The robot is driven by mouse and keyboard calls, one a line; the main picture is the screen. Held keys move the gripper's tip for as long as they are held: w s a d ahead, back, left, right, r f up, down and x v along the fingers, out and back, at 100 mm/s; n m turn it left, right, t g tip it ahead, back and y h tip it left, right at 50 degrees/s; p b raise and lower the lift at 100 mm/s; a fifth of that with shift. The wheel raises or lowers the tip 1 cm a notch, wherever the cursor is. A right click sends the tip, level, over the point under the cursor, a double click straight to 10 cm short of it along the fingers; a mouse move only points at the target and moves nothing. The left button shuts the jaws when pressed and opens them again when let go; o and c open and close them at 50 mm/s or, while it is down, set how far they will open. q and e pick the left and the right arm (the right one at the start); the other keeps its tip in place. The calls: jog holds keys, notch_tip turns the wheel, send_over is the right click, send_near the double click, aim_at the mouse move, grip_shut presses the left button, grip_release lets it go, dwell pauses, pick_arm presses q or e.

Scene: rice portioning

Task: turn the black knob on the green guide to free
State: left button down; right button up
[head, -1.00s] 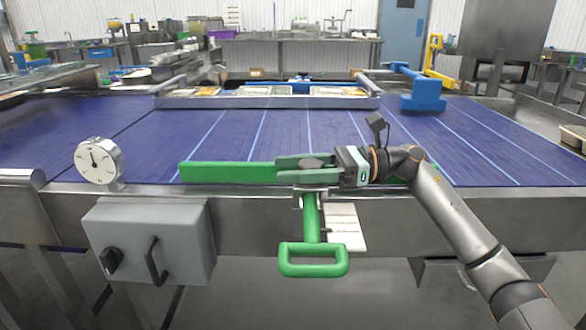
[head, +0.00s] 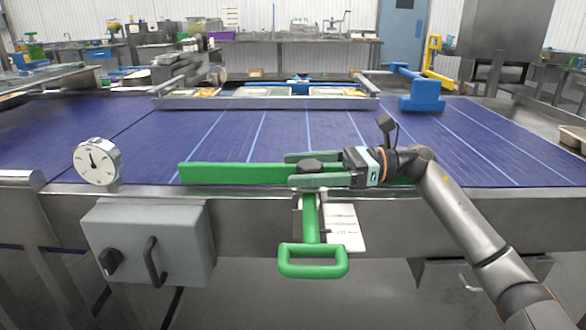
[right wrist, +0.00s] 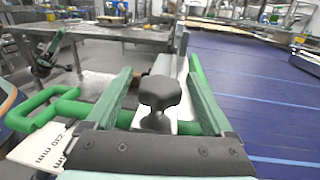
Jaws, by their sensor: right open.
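The black knob (head: 310,164) sits on top of the green guide (head: 225,173), above the belt's near edge. My right gripper (head: 290,169) is open, with one finger on each side of the knob. In the right wrist view the knob (right wrist: 160,92) stands upright between the two green fingers (right wrist: 152,85), with a gap visible on both sides. The guide's green loop handle (head: 313,262) hangs below the knob at the front of the conveyor. My left gripper is not in view.
A dial gauge (head: 97,161) and a grey box (head: 150,243) with a black switch and handle are at the left. A white printed card (head: 344,228) hangs beside the green handle.

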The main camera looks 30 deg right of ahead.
jog(key=v, duration=1)
jog(key=shift+d, duration=0.35)
jog(key=shift+s, duration=0.15)
